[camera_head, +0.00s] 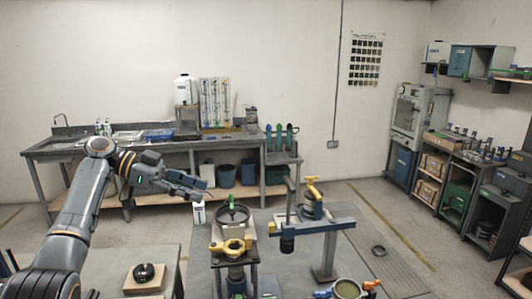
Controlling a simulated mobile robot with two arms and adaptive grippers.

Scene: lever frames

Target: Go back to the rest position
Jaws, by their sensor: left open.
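My left gripper (198,188) is at the end of my grey arm, which comes in from the left and bends to the right at the elbow. It is open and empty, in front of the back bench in the picture. A small white cylinder (198,214) shows just below the fingertips; I cannot tell whether they touch. A black handwheel with a green handle (232,203) is right of the gripper. A yellow lever (313,188) stands on a fixture further right. A yellow ring-shaped part (231,246) is nearer. My right gripper is not in view.
A black knob on a wooden block (145,278) is at the lower left. A blue-grey beam on a post (325,228) stands at the right. A dark ring (379,250) lies on the floor. A long bench (60,150) lines the back wall. Open floor shows at the right.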

